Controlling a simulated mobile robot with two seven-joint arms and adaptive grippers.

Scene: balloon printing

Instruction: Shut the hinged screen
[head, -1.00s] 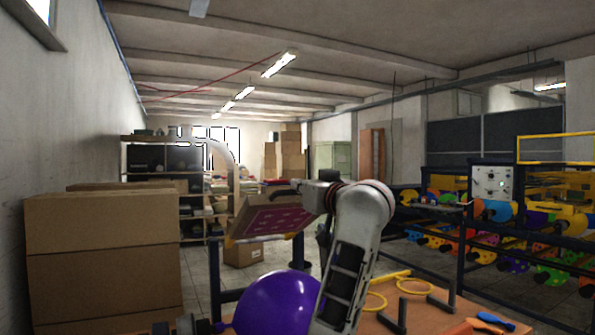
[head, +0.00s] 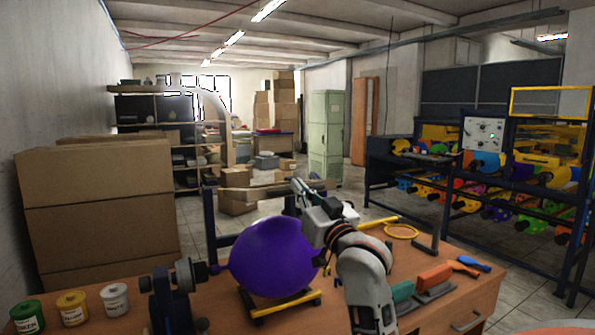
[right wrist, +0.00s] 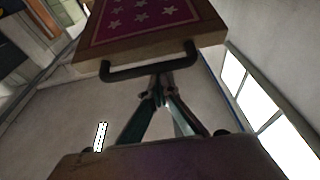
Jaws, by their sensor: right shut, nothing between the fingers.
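The hinged screen has a wooden frame, a purple-red face with white stars and a dark bar handle. It fills the top of the right wrist view (right wrist: 150,50). In the head view only a thin wooden strip, seemingly its edge, shows above and behind the balloon (head: 262,187). My right gripper (head: 303,191) is shut and empty at the right end of that strip. In the right wrist view its fingertips (right wrist: 163,90) meet just below the handle; contact cannot be told. The purple balloon (head: 270,258) rests on a dark and yellow cradle (head: 283,306). My left gripper is not in view.
Several ink tins, including a yellow one (head: 73,308), stand at the left of the table (head: 225,318). A dark clamp stand (head: 172,300) is beside the balloon. A squeegee (head: 435,277) and orange tool (head: 455,263) lie at right. Large boxes (head: 95,220) stand behind left.

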